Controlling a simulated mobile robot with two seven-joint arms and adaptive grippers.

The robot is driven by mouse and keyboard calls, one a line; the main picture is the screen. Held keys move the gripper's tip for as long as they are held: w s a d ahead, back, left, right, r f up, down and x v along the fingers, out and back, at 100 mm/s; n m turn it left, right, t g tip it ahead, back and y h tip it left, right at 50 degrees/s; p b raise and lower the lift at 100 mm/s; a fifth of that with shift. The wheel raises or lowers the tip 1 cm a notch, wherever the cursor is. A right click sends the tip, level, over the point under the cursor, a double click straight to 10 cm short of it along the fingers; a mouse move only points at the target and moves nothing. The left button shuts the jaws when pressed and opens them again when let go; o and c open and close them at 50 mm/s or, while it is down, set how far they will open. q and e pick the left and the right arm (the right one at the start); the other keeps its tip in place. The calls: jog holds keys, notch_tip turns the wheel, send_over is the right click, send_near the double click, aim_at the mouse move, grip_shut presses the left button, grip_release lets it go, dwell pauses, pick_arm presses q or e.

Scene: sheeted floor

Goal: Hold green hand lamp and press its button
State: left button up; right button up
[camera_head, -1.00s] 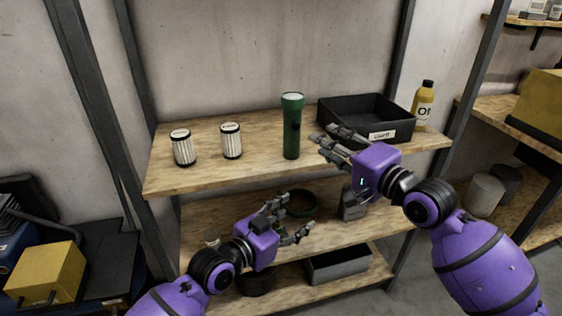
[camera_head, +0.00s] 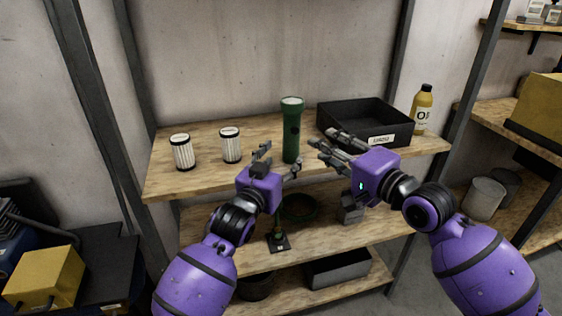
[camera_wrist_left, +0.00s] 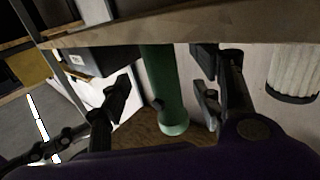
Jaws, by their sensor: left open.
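The green hand lamp (camera_head: 291,138) stands upright on the top wooden shelf, its wider head up. A small dark button shows on its side. My left gripper (camera_head: 282,157) is open at the shelf's front edge, just left of and in front of the lamp. In the left wrist view the lamp (camera_wrist_left: 161,80) appears upside down between the spread fingers, with no clear contact. My right gripper (camera_head: 328,145) is right of the lamp, its fingers spread and empty, pointing left towards it.
Two white ribbed canisters (camera_head: 182,152) (camera_head: 230,145) stand left of the lamp. A black bin (camera_head: 392,127) and a yellow oil bottle (camera_head: 423,108) are at the right. The shelf's front edge (camera_head: 165,189) lies close to my left gripper.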

aim_at(288, 151)
pick_arm(q)
jog(key=x, duration=0.7)
jog(key=shift+w, duration=0.2)
jog(key=c, duration=1.3)
jog(key=shift+c, duration=0.4)
pick_arm(e)
grip_shut()
